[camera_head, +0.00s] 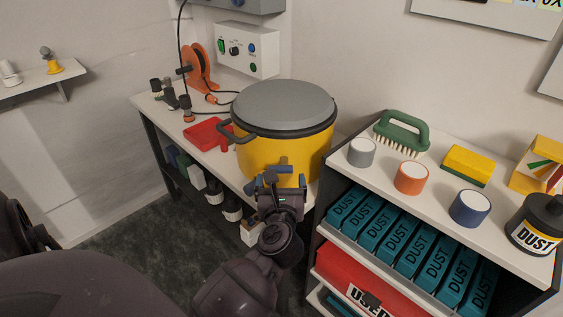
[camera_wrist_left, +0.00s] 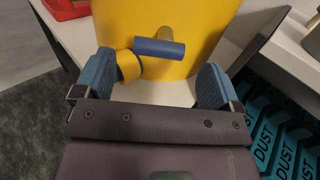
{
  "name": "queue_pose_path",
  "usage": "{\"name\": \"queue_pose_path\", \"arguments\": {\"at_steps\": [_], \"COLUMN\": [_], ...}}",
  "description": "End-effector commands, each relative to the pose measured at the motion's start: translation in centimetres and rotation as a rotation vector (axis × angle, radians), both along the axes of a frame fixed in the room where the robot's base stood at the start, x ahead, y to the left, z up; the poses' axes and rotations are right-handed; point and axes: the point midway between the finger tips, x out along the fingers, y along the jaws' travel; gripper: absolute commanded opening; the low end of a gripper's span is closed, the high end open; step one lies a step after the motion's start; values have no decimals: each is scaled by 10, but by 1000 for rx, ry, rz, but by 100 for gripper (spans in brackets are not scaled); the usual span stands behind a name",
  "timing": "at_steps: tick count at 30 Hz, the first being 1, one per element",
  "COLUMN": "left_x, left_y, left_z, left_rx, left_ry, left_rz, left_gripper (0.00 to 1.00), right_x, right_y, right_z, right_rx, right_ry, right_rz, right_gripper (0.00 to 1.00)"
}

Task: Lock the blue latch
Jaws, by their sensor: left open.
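The yellow drum (camera_head: 272,150) with a grey lid (camera_head: 284,104) stands on the bench. The blue latch (camera_wrist_left: 159,48) is a short bar on a yellow stem at the drum's front; it also shows in the head view (camera_head: 286,169). A yellow round piece (camera_wrist_left: 128,65) sits just below and left of it, beside the left finger. My left gripper (camera_wrist_left: 155,84) is open, its blue-padded fingers apart on either side of the latch area. No grip on the latch shows. In the head view my left gripper (camera_head: 271,182) is in front of the drum, hiding part of it.
A red tray (camera_head: 207,134) and an orange cable reel (camera_head: 198,70) stand on the bench left of the drum. To the right, a shelf unit (camera_head: 340,165) carries a green brush (camera_head: 403,131), cups and teal DUST boxes (camera_head: 403,240). Its side is close to my gripper.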

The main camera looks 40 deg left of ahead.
Motion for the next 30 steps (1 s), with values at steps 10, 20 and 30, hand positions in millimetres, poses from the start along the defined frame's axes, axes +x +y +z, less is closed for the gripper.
{"name": "queue_pose_path", "arguments": {"at_steps": [10,20,30], "left_x": [44,58,58], "left_y": [37,50,50], "left_z": [-1,0,0], "left_rx": [4,2,2], "left_ry": [2,2,2], "left_rz": [-2,-1,-1], "left_gripper": [89,89,72], "right_x": [-5,-5,-3], "right_y": [0,-1,-1], "right_z": [-8,-7,-6], "right_rx": [-1,-2,-2], "right_ry": [17,16,13], "right_rz": [-1,0,1], "right_gripper": [42,42,42]}}
